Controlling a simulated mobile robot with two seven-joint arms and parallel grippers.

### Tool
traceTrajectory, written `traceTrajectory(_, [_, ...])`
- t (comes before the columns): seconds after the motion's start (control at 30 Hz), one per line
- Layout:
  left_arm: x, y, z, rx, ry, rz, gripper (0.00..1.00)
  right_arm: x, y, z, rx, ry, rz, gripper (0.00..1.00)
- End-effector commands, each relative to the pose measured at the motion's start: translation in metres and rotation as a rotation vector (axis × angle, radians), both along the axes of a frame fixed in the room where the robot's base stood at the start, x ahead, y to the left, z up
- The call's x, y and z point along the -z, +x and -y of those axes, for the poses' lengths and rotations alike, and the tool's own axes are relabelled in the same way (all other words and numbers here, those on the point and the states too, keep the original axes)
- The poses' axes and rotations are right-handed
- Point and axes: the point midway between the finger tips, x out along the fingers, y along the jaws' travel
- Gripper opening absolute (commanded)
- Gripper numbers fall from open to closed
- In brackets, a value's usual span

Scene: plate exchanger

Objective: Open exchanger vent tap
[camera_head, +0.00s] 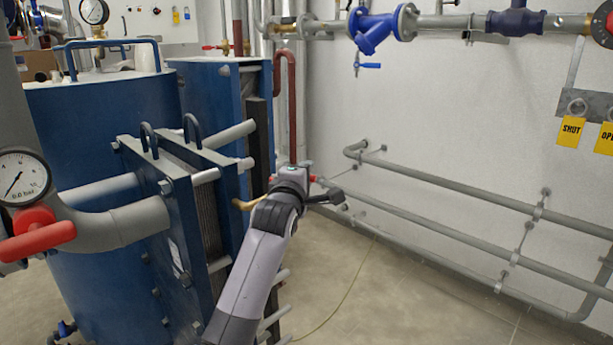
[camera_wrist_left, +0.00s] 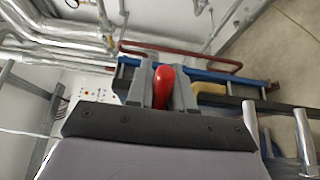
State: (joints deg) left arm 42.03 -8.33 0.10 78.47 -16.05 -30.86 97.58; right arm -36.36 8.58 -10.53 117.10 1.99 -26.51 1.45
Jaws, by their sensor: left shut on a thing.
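The vent tap's red lever handle (camera_wrist_left: 163,86) sits between the two grey fingers of my left gripper (camera_wrist_left: 162,92) in the left wrist view. The fingers are shut on it. In the head view my left gripper (camera_head: 318,184) is at the right side of the blue plate exchanger, below a red-brown pipe. Only a small red bit of the handle (camera_head: 313,178) shows there. A curved brass outlet (camera_head: 245,204) sticks out left of my wrist, and a brass piece also shows right of the fingers in the left wrist view (camera_wrist_left: 208,88). My wrist hides the tap's body. My right gripper is not seen.
The red-brown pipe (camera_head: 291,110) rises close behind the gripper. The blue exchanger plates (camera_head: 165,215) stand left of my arm. Grey pipes (camera_head: 450,196) run along the wall at right. The floor (camera_head: 400,300) right of my arm is mostly clear.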

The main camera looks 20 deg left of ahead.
Motion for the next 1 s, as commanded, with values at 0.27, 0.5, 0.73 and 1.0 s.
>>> traceTrajectory(0.27, [-0.0051,0.0012,-0.0032,-0.007,0.003,0.011,0.00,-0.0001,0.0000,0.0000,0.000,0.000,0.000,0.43])
traceTrajectory(0.5, [-0.0044,0.0011,-0.0029,-0.007,0.002,0.010,0.00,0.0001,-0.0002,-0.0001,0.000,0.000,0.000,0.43])
traceTrajectory(0.73, [-0.0025,0.0010,-0.0017,-0.005,0.001,0.005,0.43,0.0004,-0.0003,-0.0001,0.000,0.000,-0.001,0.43])
traceTrajectory(1.0, [-0.0007,-0.0009,-0.0005,-0.003,0.000,0.002,0.43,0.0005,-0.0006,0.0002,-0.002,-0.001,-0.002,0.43])
